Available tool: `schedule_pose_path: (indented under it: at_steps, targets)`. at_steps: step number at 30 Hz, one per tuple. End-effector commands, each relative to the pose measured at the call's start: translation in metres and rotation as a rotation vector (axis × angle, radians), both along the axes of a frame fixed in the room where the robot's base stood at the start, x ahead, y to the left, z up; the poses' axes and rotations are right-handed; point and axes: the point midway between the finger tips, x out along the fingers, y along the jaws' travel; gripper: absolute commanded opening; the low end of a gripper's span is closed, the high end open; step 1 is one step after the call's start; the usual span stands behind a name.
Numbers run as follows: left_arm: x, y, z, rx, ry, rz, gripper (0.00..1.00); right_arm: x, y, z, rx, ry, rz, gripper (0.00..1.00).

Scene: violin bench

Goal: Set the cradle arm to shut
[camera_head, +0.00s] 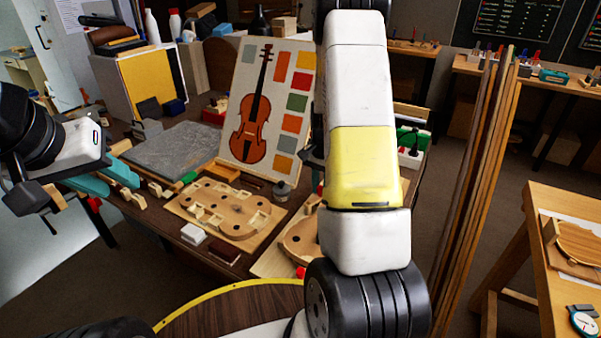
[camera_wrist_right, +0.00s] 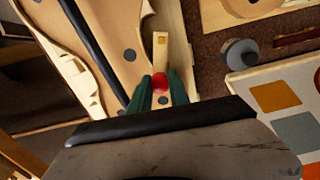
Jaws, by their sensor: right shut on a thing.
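In the right wrist view my right gripper (camera_wrist_right: 160,88) has its green fingers closed on a red knob (camera_wrist_right: 160,80). A long dark bar (camera_wrist_right: 90,42), perhaps the cradle arm, runs diagonally over the pale violin body (camera_wrist_right: 118,30). Its near end passes behind my gripper, so I cannot tell whether it joins the knob. A wooden block (camera_wrist_right: 161,48) is just beyond the knob. In the head view the cradle base with a violin body (camera_head: 298,243) is mostly hidden by my right arm, as is the right gripper. My left gripper (camera_head: 38,200) is far left, away from the cradle; its jaw gap is unclear.
A wooden mould board (camera_head: 232,208) lies left of the cradle. A grey weight (camera_head: 282,190) and the upright violin panel (camera_head: 268,105) stand behind. A white block (camera_head: 193,234) and a dark block (camera_head: 223,250) lie near the front edge. A grey slab (camera_head: 172,150) is further left.

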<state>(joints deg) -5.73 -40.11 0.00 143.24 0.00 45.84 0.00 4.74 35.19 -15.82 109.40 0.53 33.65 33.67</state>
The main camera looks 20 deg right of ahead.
Motion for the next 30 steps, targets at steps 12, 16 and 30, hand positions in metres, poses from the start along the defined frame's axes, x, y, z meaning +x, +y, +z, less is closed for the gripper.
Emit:
schedule_pose_path:
  at_steps: [12,16,30]
  targets:
    - [0.000,0.000,0.000,0.000,0.000,0.000,0.36,-0.019,-0.004,0.001,0.000,-0.001,-0.368,0.00]
    - [0.000,0.000,0.000,0.000,0.000,0.000,0.36,-0.023,-0.003,0.001,0.000,-0.001,-0.454,0.00]
    - [0.000,0.000,0.000,0.000,0.000,0.000,0.36,-0.031,-0.002,0.000,0.001,-0.002,-0.604,0.00]
